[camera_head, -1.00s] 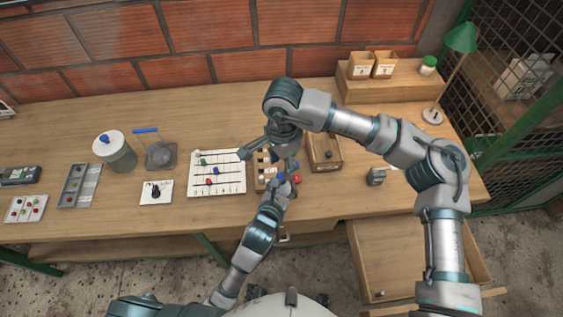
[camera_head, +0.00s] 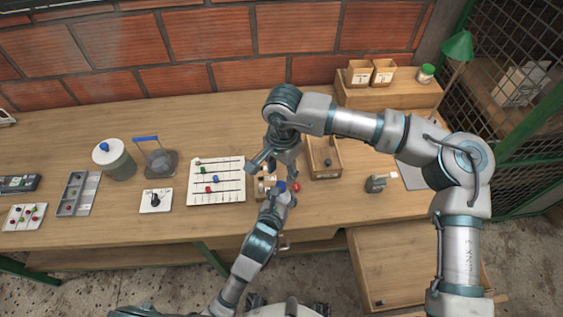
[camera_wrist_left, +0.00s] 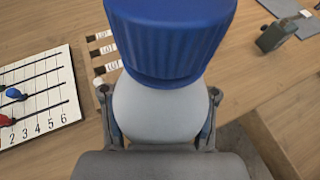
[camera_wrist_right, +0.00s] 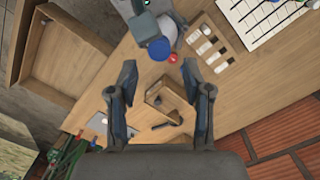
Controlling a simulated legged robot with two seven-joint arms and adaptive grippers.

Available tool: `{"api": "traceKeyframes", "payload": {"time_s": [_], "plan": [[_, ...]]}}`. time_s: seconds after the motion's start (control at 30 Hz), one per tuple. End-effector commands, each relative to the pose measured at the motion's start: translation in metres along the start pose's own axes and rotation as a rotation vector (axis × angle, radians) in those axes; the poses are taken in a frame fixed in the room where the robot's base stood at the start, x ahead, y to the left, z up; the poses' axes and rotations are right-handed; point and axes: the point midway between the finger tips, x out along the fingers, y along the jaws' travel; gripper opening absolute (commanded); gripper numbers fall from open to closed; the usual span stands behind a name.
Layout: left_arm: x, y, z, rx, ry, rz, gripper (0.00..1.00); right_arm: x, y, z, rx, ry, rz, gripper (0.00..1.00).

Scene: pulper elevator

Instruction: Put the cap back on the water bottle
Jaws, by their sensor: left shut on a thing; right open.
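The water bottle (camera_wrist_left: 160,118) is whitish and fills the middle of the left wrist view. My left gripper (camera_wrist_left: 160,94) is shut around its body, one finger on each side. The ribbed blue cap (camera_wrist_left: 170,38) sits over the bottle's top; how tightly it is seated I cannot tell. In the head view the cap (camera_head: 281,187) shows as a small blue spot just below my right gripper (camera_head: 273,168). My right gripper is open and empty. In the right wrist view the cap (camera_wrist_right: 160,48) lies beyond the open fingertips, apart from them.
A white numbered board (camera_head: 217,181) with coloured beads lies left of the grippers. A wooden box (camera_head: 324,158) and a small red ball (camera_head: 296,187) are close on the right. A drawer (camera_head: 412,265) stands open at front right.

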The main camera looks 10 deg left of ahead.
Motion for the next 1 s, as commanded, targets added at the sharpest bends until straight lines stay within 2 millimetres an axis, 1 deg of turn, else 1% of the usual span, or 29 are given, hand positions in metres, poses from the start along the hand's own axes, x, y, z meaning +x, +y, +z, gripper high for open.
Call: {"api": "traceKeyframes", "payload": {"time_s": [0.03, 0.1, 0.2, 0.3, 0.43, 0.7, 0.73, 0.77, 0.8, 0.87, 0.9, 0.93, 1.0], "plan": [[0.000, 0.000, 0.001, 0.000, -0.002, 0.000, 0.00, 0.009, 0.000, 0.000, 0.000, 0.000, 0.002, 0.50], [0.000, 0.000, 0.001, 0.000, -0.002, 0.000, 0.00, 0.020, 0.000, 0.000, 0.000, 0.000, 0.001, 0.50], [0.000, 0.000, 0.001, 0.000, -0.002, 0.000, 0.00, 0.033, 0.000, 0.000, 0.000, 0.000, 0.001, 0.50], [0.000, 0.000, 0.001, 0.000, -0.002, 0.000, 0.00, 0.043, 0.000, 0.000, 0.000, 0.001, 0.001, 0.50], [0.000, 0.000, 0.001, 0.000, -0.002, 0.000, 0.00, 0.049, 0.000, 0.000, 0.001, 0.001, -0.002, 0.50], [0.000, 0.000, 0.001, 0.000, -0.002, 0.000, 0.00, 0.050, 0.000, 0.000, 0.001, 0.001, -0.001, 0.50], [0.000, 0.000, 0.001, 0.000, -0.002, 0.000, 0.00, 0.050, 0.000, 0.000, 0.001, 0.001, -0.001, 0.45], [0.000, 0.000, 0.001, 0.000, -0.002, 0.000, 0.00, 0.050, 0.000, 0.000, 0.001, 0.001, -0.001, 0.37], [0.000, 0.000, 0.001, 0.000, -0.002, 0.000, 0.00, 0.050, 0.000, 0.000, 0.001, 0.001, -0.001, 0.27], [0.000, 0.000, 0.001, 0.000, -0.002, 0.000, 0.00, 0.050, 0.000, 0.000, 0.001, 0.001, -0.001, 0.12], [0.000, 0.000, 0.001, 0.000, -0.002, 0.000, 0.00, 0.050, 0.000, 0.000, 0.001, 0.001, -0.001, 0.02], [0.000, 0.000, 0.001, 0.000, -0.002, 0.000, 0.00, 0.050, 0.000, 0.000, 0.001, 0.001, -0.001, 0.00], [0.000, 0.000, 0.001, 0.000, -0.002, -0.001, 0.00, 0.050, 0.000, 0.000, 0.001, 0.001, -0.002, 0.00]]}}
